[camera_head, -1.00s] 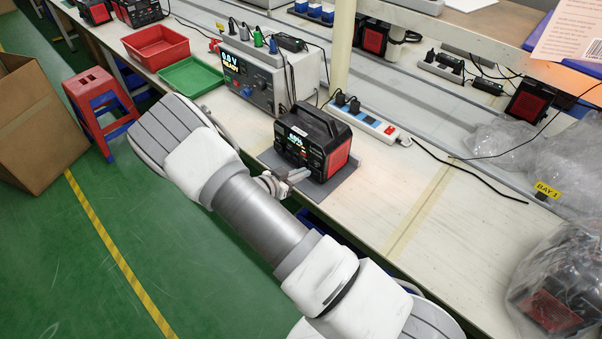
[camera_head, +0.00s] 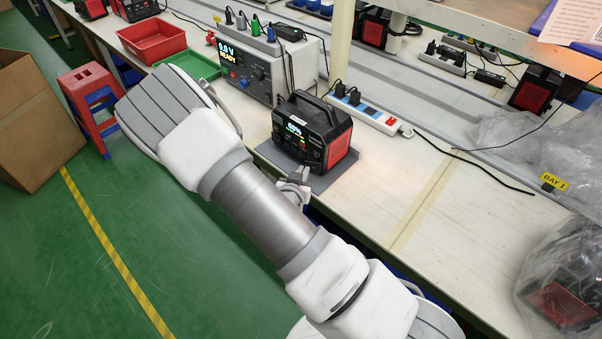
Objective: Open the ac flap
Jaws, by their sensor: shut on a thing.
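A black and red power station (camera_head: 312,132) with a lit display stands on a grey mat (camera_head: 347,172) on the workbench. Its front faces down-left toward my arm. My gripper (camera_head: 303,174) is at the lower front of the power station, low near the mat. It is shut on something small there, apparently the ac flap. The flap itself is too small and too covered by the gripper to make out. My arm crosses the view and hides part of the bench edge.
A bench power supply (camera_head: 262,70) with cables stands behind left, and a white power strip (camera_head: 365,115) lies behind right. Red (camera_head: 152,40) and green (camera_head: 192,66) trays are farther left. A plastic-wrapped unit (camera_head: 565,290) sits at right. The bench between is mostly clear.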

